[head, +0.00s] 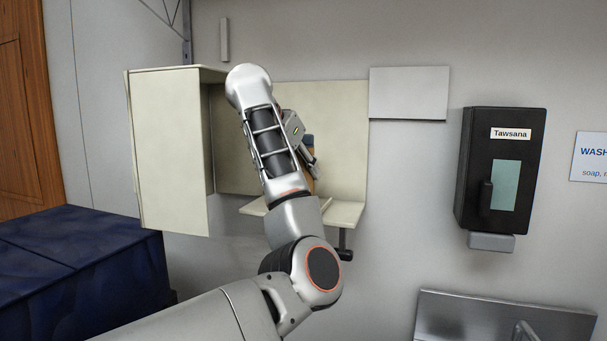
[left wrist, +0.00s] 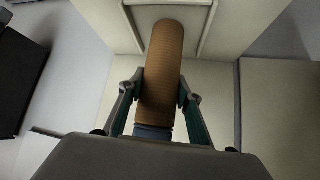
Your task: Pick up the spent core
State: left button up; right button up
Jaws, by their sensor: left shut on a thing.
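The spent core is a brown, ribbed tube (left wrist: 161,70) in the left wrist view. My left gripper (left wrist: 160,95) has a finger on each side of it and is shut on it. A blue-grey part (left wrist: 152,133) shows at the tube's near end. In the head view my left gripper (head: 308,158) is inside the open cream dispenser, mostly hidden by my own forearm. Only a brown sliver of the core shows there beside the fingers. I cannot tell whether the core touches the dispenser. My right gripper is not in view.
The cream dispenser's cover (head: 168,150) stands open to the left, and a cream ledge (head: 345,214) juts out below. A black soap dispenser (head: 500,170) hangs on the wall at right, above a metal sink (head: 450,315). A dark blue block (head: 80,265) is at lower left.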

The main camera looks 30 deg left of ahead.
aim_at(308, 140)
pick_arm(q)
notch_tip(308, 140, up, 10)
jog(key=shift+f, duration=0.1)
dwell(0.5)
